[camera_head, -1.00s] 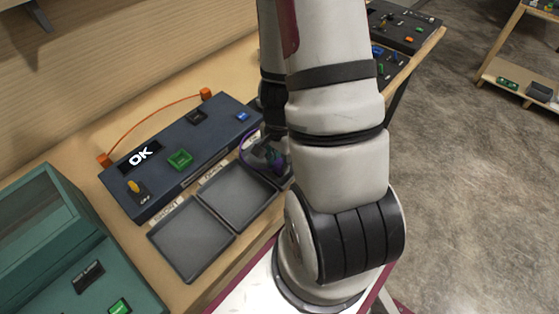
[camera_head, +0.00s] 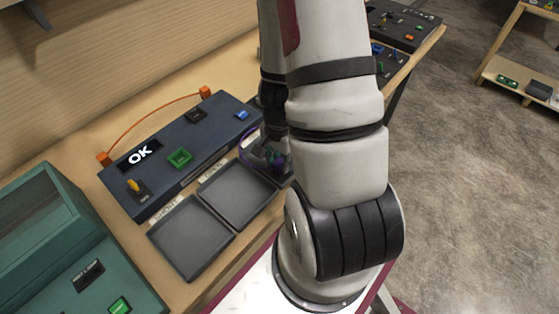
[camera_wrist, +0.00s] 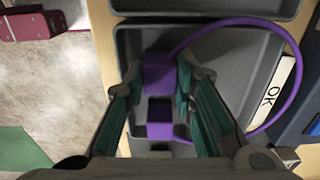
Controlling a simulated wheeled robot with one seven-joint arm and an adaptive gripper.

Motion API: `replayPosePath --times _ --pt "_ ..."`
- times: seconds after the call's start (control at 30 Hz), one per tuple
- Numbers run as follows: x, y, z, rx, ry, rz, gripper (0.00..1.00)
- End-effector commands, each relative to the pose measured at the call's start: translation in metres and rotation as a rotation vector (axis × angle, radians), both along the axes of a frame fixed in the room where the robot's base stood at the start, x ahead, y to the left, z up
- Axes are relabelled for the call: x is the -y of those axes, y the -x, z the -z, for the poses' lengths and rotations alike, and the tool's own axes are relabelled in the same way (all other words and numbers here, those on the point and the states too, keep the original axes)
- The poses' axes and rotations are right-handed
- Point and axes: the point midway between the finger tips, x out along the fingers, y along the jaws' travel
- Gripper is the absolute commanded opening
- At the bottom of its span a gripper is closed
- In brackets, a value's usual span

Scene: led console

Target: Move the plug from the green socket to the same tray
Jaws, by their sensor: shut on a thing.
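My gripper (camera_wrist: 166,82) is over the tray labelled OK (camera_wrist: 225,62), and its teal-padded fingers are shut on a purple plug (camera_wrist: 158,74). A second purple block (camera_wrist: 160,120) shows between the fingers, nearer the palm. A purple cable loops right from the plug over the tray's label side; its other end passes behind a finger. I cannot tell whether the plug touches the tray floor. In the head view, the gripper (camera_head: 268,152) is partly hidden by my arm. The green socket (camera_head: 179,158) on the dark console (camera_head: 210,138) looks empty.
Two empty grey trays, a left one (camera_head: 190,240) and a middle one (camera_head: 238,194), lie in front of the console. The console display (camera_head: 140,155) reads OK. An orange cable (camera_head: 155,120) arches behind it. A teal case (camera_head: 50,240) stands at the left.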

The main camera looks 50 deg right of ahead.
Motion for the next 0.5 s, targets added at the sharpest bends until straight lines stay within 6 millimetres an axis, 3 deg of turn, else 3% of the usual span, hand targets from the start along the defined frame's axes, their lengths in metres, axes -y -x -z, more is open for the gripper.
replayPosePath --times 0.43,0.47,0.5 --pt "0.0000 -0.0001 0.0021 0.000 0.000 0.000 0.00" --pt "0.0000 -0.0001 0.0021 0.000 0.000 0.000 0.29" --pt "0.0000 -0.0001 0.0021 0.000 0.000 0.000 0.38"
